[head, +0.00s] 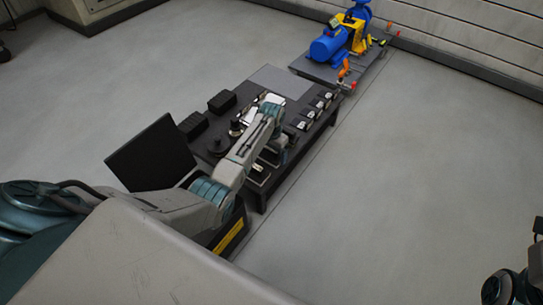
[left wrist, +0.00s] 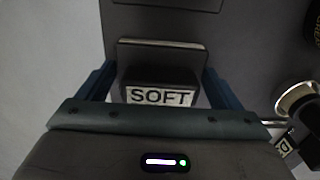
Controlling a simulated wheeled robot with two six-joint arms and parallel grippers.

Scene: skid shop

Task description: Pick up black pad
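A black pad (left wrist: 158,72) with a white label reading SOFT lies between the fingers of my left gripper (left wrist: 158,88) in the left wrist view. The fingers stand on either side of the pad, with a narrow gap showing at each side, so the gripper looks open around it. In the head view my left gripper (head: 262,165) is low at the near right edge of the dark table (head: 262,198), and the arm partly hides the pad there. A dark part of my right arm shows at the bottom right corner; its fingers cannot be made out.
Several dark blocks with white labels (head: 310,112) line the table's right side. Black boxes (head: 222,101) and round dark parts (head: 218,147) stand on its left. A black panel (head: 150,155) rises at the left. A blue and yellow pump (head: 340,40) is beyond. Floor at right is clear.

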